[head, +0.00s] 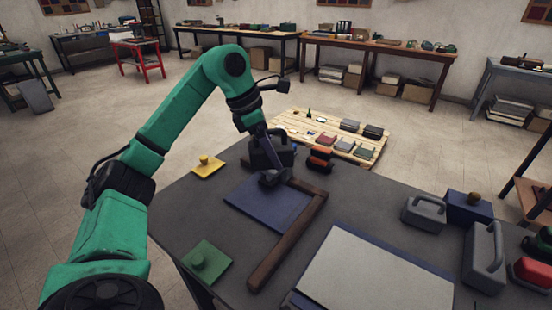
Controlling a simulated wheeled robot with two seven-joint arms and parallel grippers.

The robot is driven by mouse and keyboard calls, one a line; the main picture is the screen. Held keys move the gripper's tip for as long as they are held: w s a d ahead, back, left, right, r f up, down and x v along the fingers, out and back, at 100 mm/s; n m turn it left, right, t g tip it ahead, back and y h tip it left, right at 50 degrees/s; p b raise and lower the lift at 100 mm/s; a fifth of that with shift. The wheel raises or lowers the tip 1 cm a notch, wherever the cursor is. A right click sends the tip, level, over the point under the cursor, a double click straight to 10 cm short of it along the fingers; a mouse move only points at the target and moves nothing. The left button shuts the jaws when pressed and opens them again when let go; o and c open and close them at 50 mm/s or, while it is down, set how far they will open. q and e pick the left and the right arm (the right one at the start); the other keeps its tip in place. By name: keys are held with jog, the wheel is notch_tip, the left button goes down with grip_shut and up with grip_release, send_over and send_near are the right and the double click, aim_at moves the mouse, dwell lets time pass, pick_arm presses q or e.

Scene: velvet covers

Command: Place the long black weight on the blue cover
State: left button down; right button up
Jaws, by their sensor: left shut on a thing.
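The blue cover (262,208) lies flat on the dark table, inside the corner of a brown L-shaped wooden bar. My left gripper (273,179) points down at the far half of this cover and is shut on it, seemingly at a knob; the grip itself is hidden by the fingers. The long black weight (284,152), a dark block with a handle, appears to stand on the table just beyond the cover, partly behind my left gripper. My right gripper is not in view.
The wooden bar (290,238) edges the cover. A yellow cover (211,171) and a green cover (211,270) lie left. An orange-black object (320,158) stands beyond the bar. A pale panel (375,280) lies in front; grey weights (424,214) (484,265) and a blue block (468,210) stand right.

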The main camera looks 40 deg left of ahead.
pick_arm(q)
notch_tip(320, 180, down, 5)
jog(key=b, duration=0.2)
send_over(278, 207)
jog(key=s+a, duration=0.1)
notch_tip(278, 207, down, 6)
jog(key=shift+f, duration=2.4)
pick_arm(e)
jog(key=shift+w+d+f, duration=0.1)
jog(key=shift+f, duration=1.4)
pick_arm(q)
jog(key=shift+b, duration=0.3)
grip_release()
jog(key=shift+s+f, duration=0.1)
jog(key=shift+f, duration=0.05)
jog(key=v, duration=1.2)
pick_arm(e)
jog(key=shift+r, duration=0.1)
pick_arm(q)
jog(key=shift+d, duration=0.1)
